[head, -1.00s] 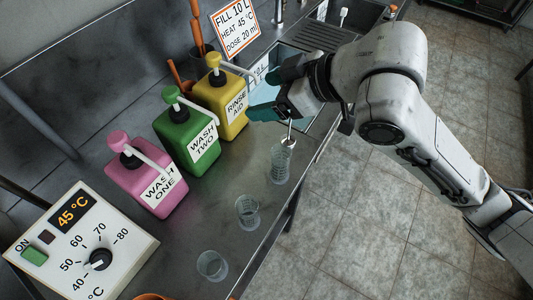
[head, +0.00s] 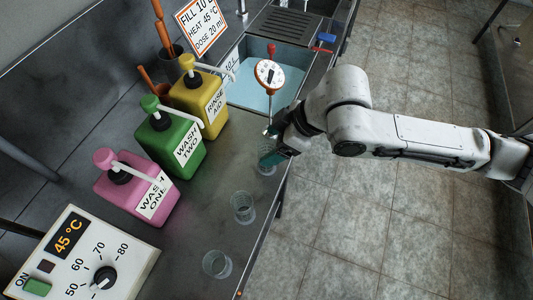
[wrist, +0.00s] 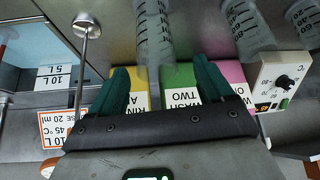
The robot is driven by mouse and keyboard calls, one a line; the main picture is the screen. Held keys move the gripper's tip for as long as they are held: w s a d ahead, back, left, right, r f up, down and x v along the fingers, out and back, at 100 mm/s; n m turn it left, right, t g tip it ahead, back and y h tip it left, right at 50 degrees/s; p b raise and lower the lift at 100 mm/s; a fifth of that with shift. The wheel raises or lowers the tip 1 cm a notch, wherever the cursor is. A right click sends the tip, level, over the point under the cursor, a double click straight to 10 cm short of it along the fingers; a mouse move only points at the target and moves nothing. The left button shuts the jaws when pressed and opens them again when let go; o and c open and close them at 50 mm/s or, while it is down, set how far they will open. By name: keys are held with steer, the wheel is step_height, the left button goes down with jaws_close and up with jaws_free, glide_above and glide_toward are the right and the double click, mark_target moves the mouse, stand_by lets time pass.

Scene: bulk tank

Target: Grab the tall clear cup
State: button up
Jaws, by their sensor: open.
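The tall clear cup (head: 265,168) with printed marks stands on the steel counter near its right edge. In the head view my gripper (head: 272,152) covers its upper part. In the wrist view the tall cup (wrist: 154,35) shows between the two teal fingers of my gripper (wrist: 160,78), nearer the left finger. The fingers are spread apart and not closed on it. I cannot tell how far the cup reaches in between them.
A dial thermometer (head: 269,75) on a thin rod stands close behind my gripper. Two shorter clear cups (head: 243,207) (head: 216,264) stand nearer the front. Pink (head: 138,188), green (head: 170,140) and yellow (head: 200,97) pump bottles stand left. A water-filled sink (head: 250,92) lies behind.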

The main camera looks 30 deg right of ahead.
mark_target(267, 144)
steer(key=shift+p+x, duration=0.55)
steer(key=shift+x, duration=1.85)
steer(key=shift+w+r, duration=0.1)
steer(key=shift+w, duration=0.05)
steer(key=shift+c, duration=0.4)
steer(key=c, duration=1)
steer(key=shift+o, duration=0.2)
steer(key=shift+r, duration=0.15)
